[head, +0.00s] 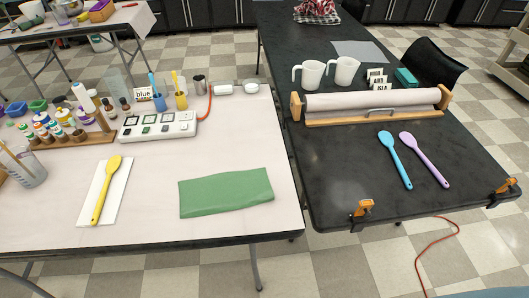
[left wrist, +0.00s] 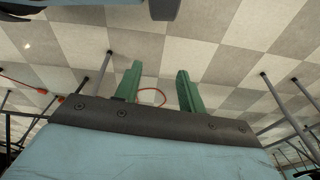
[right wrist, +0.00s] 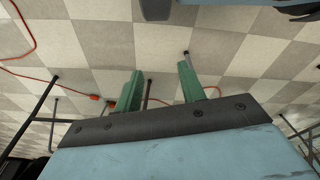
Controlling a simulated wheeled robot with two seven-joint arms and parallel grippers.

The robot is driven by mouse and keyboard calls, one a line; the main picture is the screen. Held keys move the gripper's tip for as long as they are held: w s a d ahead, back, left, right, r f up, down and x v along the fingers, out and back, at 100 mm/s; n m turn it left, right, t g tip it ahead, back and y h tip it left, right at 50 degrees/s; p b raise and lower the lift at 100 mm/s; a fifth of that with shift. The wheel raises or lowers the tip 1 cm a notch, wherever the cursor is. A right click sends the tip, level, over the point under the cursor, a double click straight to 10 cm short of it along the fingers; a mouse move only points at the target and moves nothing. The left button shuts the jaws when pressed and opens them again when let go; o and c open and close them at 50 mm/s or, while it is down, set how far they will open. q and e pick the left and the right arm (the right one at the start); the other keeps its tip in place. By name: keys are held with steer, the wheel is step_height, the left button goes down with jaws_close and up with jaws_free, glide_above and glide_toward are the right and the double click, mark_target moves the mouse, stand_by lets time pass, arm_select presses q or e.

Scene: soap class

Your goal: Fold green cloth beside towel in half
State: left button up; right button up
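The green cloth (head: 226,193) lies flat on the white-topped left table, close to its front right corner. It is a wide, slightly skewed rectangle. My right gripper (right wrist: 158,85) shows in the right wrist view, also with fingers apart and empty over the floor. Neither gripper shows in the head view.
A yellow spoon (head: 105,190) lies on a white board (head: 120,200) left of the cloth. A switch box (head: 158,126), paint bottles and cups stand behind. The black table (head: 340,165) holds a paper roll (head: 372,101), mugs, two spoons and orange clamps. Table around the cloth is clear.

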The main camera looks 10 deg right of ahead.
arm_select(q)
steer(key=s+a+f, duration=0.2)
steer(key=s+f, duration=0.5)
steer(key=s, duration=0.4)
steer(key=shift+s+f+g, duration=0.2)
steer(key=shift+s+g, duration=0.05)
steer(key=shift+g, duration=0.15)
arm_select(e)
steer(key=s+d+f, duration=0.2)
steer(key=s+f, duration=0.5)
steer(key=s, duration=0.4)
steer(key=shift+s+f+g, duration=0.2)
steer(key=shift+s+g, duration=0.05)
steer(key=shift+g, duration=0.15)
arm_select(q)
steer(key=shift+a, duration=0.1)
arm_select(e)
steer(key=shift+d, duration=0.1)
